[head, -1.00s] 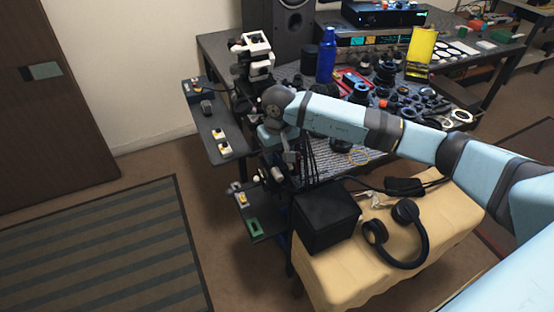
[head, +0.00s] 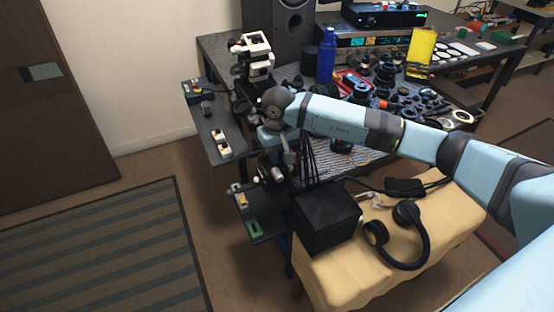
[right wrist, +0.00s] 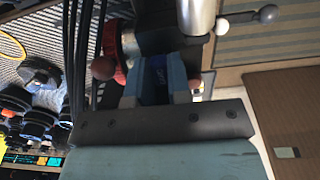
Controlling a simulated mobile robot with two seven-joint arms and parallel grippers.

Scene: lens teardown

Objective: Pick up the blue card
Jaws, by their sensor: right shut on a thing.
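In the right wrist view, my right gripper (right wrist: 157,88) has its two light blue fingers closed around a dark blue piece, which looks like the blue card (right wrist: 157,70). Only a small part of the card shows; the fingers and dark parts around it hide the rest. In the head view, my right gripper (head: 272,174) is at the left front corner of the bench, above the small lower shelf. The card cannot be made out there. My left gripper is not in view.
A lower shelf (head: 268,226) holds small yellow and green pieces. A side shelf (head: 207,125) holds small parts. Black cables hang beside the gripper. A black box (head: 326,222) and headphones (head: 421,246) sit on a beige-covered bench (head: 345,285). The workbench is crowded.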

